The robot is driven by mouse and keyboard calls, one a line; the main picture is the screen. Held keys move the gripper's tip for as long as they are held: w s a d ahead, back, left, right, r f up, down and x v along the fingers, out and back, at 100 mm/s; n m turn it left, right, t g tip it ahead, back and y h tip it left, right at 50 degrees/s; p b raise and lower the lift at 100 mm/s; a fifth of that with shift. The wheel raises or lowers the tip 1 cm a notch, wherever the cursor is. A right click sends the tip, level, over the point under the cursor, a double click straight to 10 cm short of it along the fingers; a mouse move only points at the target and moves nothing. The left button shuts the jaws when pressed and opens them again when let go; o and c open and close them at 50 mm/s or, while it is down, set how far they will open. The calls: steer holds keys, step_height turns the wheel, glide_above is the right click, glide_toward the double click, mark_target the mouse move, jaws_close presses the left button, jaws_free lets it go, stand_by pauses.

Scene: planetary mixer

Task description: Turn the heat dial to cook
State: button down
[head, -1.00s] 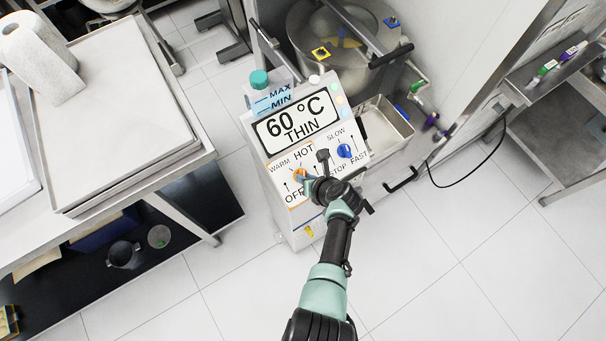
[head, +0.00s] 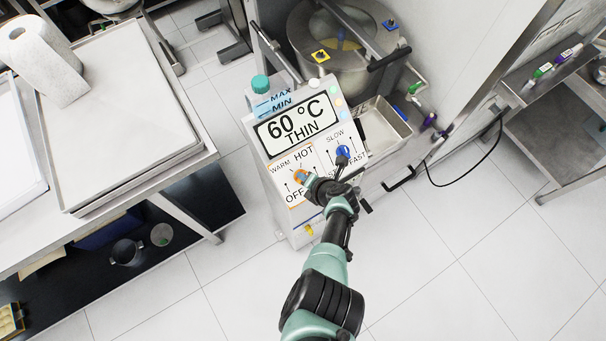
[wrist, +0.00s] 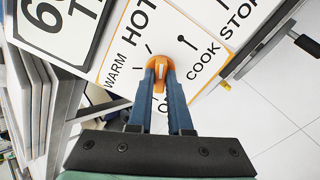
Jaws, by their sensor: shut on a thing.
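The orange heat dial (wrist: 159,58) shows in the wrist view on a white panel labelled WARM, HOT, COOK and OFF, with OFF partly covered. My gripper (wrist: 160,76) is shut on the dial, its two blue fingers on either side of the knob. A white stripe on the dial points up the picture, roughly between the HOT and COOK labels; its exact mark is unclear. In the head view the dial (head: 299,175) shows beside my gripper (head: 306,179), which hides the COOK label. The display (head: 297,122) reads 60 °C THIN.
A blue speed dial (head: 343,152) sits right of the heat dial, close to my wrist. The mixer bowl (head: 343,80) stands behind the panel.

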steer(key=shift+m, duration=0.8)
steer(key=m, duration=0.3)
steer(key=c, duration=1.2)
jaws_free()
steer(key=shift+m, duration=0.4)
steer(key=shift+c, duration=0.2)
steer(key=o, duration=0.5)
steer(key=shift+r+p, duration=0.1)
steer(key=shift+p, duration=0.2)
steer(key=p+v, duration=0.7)
